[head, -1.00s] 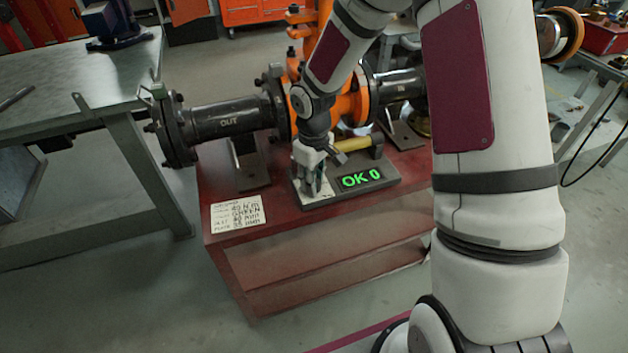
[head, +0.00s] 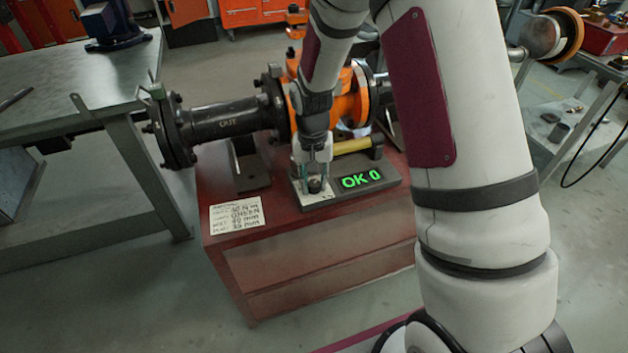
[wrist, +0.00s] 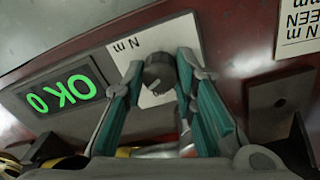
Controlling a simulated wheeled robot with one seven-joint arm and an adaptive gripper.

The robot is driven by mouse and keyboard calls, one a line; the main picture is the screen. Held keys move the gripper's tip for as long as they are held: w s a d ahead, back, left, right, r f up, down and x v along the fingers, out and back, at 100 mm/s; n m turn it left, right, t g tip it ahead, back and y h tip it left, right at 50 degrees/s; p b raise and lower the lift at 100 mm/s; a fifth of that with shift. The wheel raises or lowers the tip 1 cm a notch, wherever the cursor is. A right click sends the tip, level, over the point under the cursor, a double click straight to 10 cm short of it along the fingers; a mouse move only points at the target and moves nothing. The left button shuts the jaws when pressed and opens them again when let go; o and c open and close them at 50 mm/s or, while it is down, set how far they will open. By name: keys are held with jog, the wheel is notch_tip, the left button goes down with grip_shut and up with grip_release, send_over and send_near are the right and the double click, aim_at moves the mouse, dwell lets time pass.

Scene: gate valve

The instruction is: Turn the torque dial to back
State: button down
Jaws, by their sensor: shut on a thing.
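The torque dial (wrist: 158,72) is a small dark round knob on a white plate (wrist: 152,38) marked "N m". In the wrist view it sits between my gripper's teal fingertips (wrist: 159,71), which are shut on it from both sides. In the head view my gripper (head: 314,178) points down over the dial (head: 315,185) at the left end of the grey base (head: 345,193). The display (head: 361,178) beside it reads "OK 0" in green; it also shows in the wrist view (wrist: 62,94). The dial's pointer is too unclear to read.
The base stands on a red bench (head: 310,250) with a note card (head: 237,214) at the left. Behind are a black pipe (head: 228,118), the orange valve (head: 350,95) and a yellow-handled tool (head: 352,146). The bench front is clear.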

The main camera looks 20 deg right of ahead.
aim_at(313, 183)
jog(key=shift+m, duration=0.6)
jog(key=shift+w, duration=0.1)
jog(key=c, duration=1.3)
grip_release()
notch_tip(313, 183, up, 12)
jog(key=shift+a, duration=0.15)
